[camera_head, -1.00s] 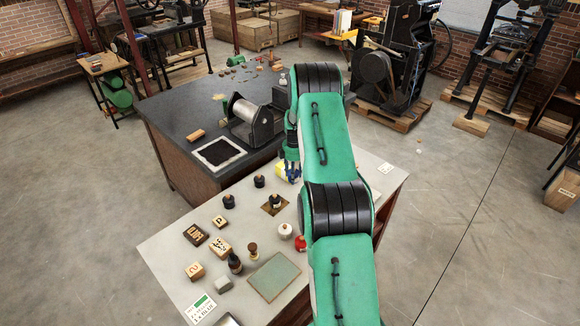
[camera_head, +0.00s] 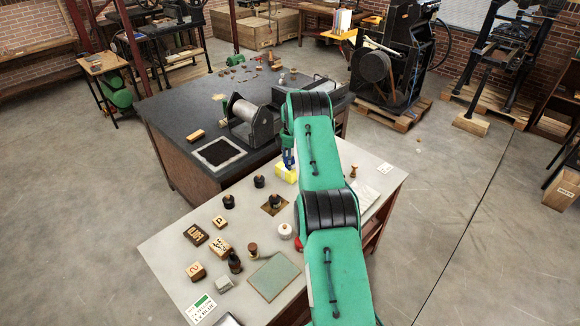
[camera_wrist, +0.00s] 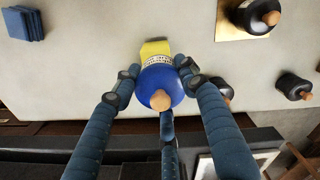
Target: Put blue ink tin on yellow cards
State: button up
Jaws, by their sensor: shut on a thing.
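The blue ink tin (camera_wrist: 162,84) has a pale label band and a wooden knob. In the wrist view it sits between the fingers of my gripper (camera_wrist: 160,82), which are shut on it. The yellow cards (camera_wrist: 155,48) show just past the tin, which covers part of them; I cannot tell whether the two touch. In the head view the yellow cards (camera_head: 286,173) lie at the far side of the pale table, and my gripper (camera_head: 288,157) is just above or behind them, mostly hidden by my arm.
A black tin stands on a brass plate (camera_head: 274,208); other black tins (camera_head: 259,181) (camera_head: 228,201) stand to its left. Blue cards (camera_wrist: 22,22) lie at the wrist view's upper left. The dark bench (camera_head: 175,100) with a roller press (camera_head: 250,123) adjoins the table's far side.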

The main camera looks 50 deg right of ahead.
jog(key=shift+w+d, duration=0.3)
jog(key=shift+w, duration=0.1)
jog(key=shift+f+p, duration=0.3)
jog(key=shift+f, duration=1.45)
jog(key=shift+f, duration=0.15)
jog(key=o, duration=1.4)
jog(key=shift+r+b, duration=0.55)
jog(key=shift+r, duration=5.6)
